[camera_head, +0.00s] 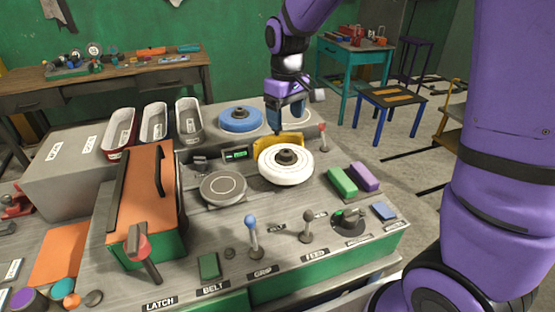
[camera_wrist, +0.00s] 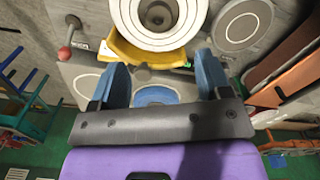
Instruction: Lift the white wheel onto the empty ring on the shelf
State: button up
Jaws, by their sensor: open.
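The white wheel (camera_head: 286,174) lies flat on the console, its dark hub up; it shows at the top of the wrist view (camera_wrist: 127,15). My gripper (camera_head: 284,122) is open and empty, pointing down above and behind the wheel, apart from it. Its two blue fingers are spread in the wrist view (camera_wrist: 160,72). A blue wheel (camera_head: 233,125) lies on the raised shelf behind and shows partly between the fingers (camera_wrist: 155,96). An empty ring (camera_wrist: 83,92) is marked on the shelf beside the blue wheel; my gripper largely hides it in the head view.
A yellow piece (camera_head: 291,137) stands between the white wheel and shelf. A red knob (camera_head: 322,127) stands at the shelf's right edge. A bare grey disc (camera_head: 223,188) is left of the wheel. Levers (camera_head: 308,220), green and purple blocks (camera_head: 342,181) and an orange box (camera_head: 146,190) surround it.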

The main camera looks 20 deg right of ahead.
send_over(286, 152)
notch_tip(286, 152, down, 5)
jog(key=shift+w+a+f, duration=0.1)
jog(key=shift+w+a, duration=0.05)
jog(key=shift+d+f, duration=0.2)
jog(key=shift+f, duration=2.65)
jog(key=shift+c, duration=0.2)
jog(key=c, duration=1.1)
